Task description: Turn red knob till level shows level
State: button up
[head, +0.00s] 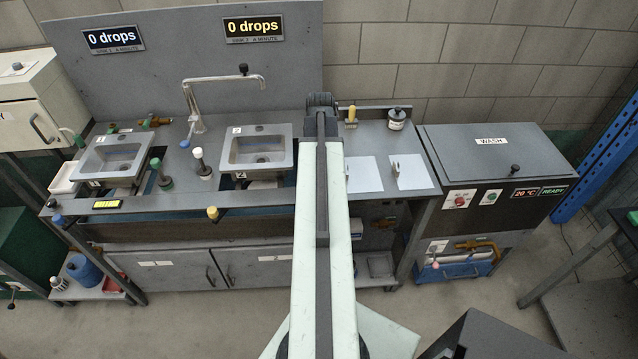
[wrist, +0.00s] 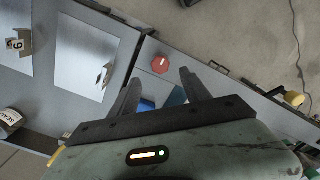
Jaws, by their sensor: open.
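The red knob (wrist: 160,63) sits on a grey strip at the bench's edge in the wrist view, with a pale mark on its face. My gripper (wrist: 160,76) is open and empty. Its two dark fingers reach towards the knob, which shows just beyond and between their tips. I cannot tell how far above it they are. In the head view my arm covers the part of the bench where this knob would be. A small dark display with a yellow bar (head: 107,204) is on the bench's front left; I cannot tell whether it is the level.
A bottle (head: 397,119) stands at the back.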

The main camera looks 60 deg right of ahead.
notch_tip(320, 180, down, 8)
jog(key=b, duration=0.7)
jog(key=shift+r, duration=0.3)
grip_shut()
